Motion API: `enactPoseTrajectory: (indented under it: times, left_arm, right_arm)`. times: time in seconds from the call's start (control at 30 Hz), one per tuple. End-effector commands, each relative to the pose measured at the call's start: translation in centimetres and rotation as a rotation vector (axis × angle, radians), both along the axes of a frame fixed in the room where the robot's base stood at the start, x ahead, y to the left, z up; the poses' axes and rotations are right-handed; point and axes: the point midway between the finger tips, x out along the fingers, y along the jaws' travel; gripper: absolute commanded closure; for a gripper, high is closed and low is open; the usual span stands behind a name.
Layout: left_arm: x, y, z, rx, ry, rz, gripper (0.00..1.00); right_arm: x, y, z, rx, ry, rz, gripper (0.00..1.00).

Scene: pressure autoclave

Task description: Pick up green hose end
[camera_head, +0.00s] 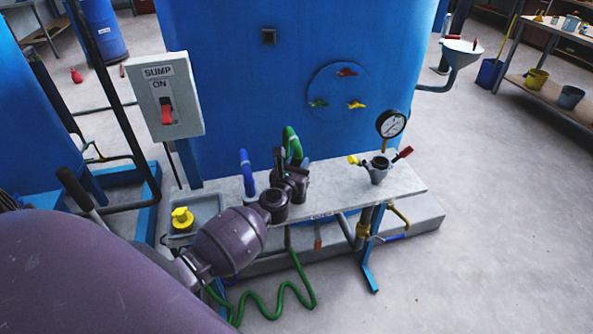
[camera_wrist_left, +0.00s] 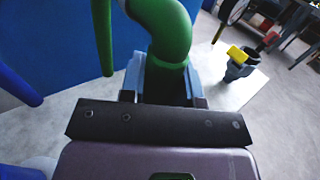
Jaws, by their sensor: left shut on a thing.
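The green hose end (camera_head: 292,142) rises as a curved piece above the grey shelf at the foot of the blue tank. It fills the upper middle of the left wrist view (camera_wrist_left: 168,32). My left gripper (camera_head: 291,168) is shut on it, with the fingers (camera_wrist_left: 163,82) on both sides of its lower part. The gripper hides the hose's lower end in the head view. A thinner green hose length (camera_wrist_left: 102,38) hangs beside it in the left wrist view. My right gripper is not in view.
A blue hose end (camera_head: 246,172) stands just left of my left gripper. Coiled green hose (camera_head: 270,312) lies below.

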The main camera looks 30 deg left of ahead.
Motion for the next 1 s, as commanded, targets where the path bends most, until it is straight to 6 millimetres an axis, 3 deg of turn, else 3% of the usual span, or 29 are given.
enactPoseTrajectory:
  times: [0.03, 0.27, 0.5, 0.7, 1.0]
  left_arm:
    - [0.1, 0.0, 2.3, 0.0, -0.008, 0.0, 1.0]
    - [0.0, 0.1, 7.3, 0.002, -0.004, -0.001, 1.0]
    - [0.0, 0.0, 11.8, 0.002, -0.003, -0.002, 1.0]
    - [0.0, 0.0, 13.8, 0.002, -0.003, -0.001, 1.0]
    - [0.0, 0.1, 14.3, 0.0, -0.001, 0.011, 1.0]
  right_arm:
    - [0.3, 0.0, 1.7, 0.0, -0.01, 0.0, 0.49]
    - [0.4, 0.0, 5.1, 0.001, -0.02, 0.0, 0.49]
    - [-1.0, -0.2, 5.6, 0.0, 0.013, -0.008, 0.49]
    - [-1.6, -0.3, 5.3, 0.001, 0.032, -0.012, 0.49]
    - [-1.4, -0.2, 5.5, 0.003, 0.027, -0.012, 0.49]
